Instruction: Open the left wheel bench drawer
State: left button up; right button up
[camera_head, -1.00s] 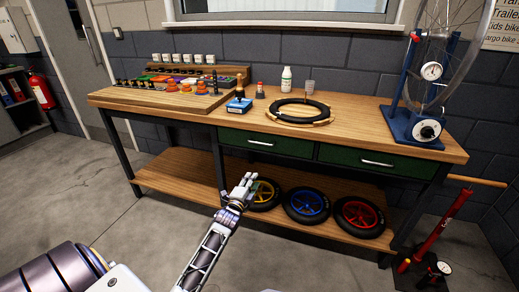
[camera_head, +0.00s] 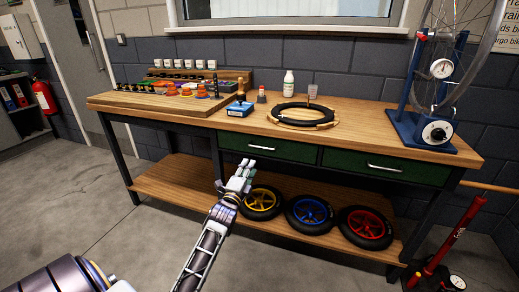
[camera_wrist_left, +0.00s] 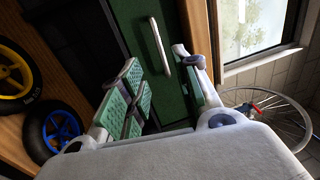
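The bench has two green drawers. The left drawer (camera_head: 290,151) looks shut and flush with the front, with a pale horizontal bar handle (camera_head: 262,147). My left gripper (camera_head: 240,174) is in front of the bench, just below and left of that handle. In the left wrist view, the handle (camera_wrist_left: 160,46) on the green drawer front (camera_wrist_left: 172,88) lies ahead of my left gripper (camera_wrist_left: 168,78). Its fingers are spread apart with green pads showing, and they are not closed on the handle. My right gripper is not in view.
The right drawer (camera_head: 345,161) sits beside it. Wheels with yellow (camera_head: 260,200), blue (camera_head: 309,213) and red (camera_head: 366,226) rims rest on the lower shelf (camera_head: 165,188). A tyre on a wooden ring (camera_head: 305,113) and a truing stand (camera_head: 407,128) are on top. A red pump (camera_head: 448,240) stands right.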

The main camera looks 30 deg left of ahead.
aim_at(259, 147)
pick_arm(q)
jog(key=shift+w, duration=0.2)
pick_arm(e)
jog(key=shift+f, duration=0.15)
pick_arm(q)
jog(key=b+x, duration=0.4)
jog(key=x, duration=0.9)
jog(key=shift+w, duration=0.2)
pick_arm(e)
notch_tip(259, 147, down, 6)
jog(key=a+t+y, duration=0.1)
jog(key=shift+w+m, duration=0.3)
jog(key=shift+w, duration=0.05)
pick_arm(q)
jog(key=shift+a, duration=0.1)
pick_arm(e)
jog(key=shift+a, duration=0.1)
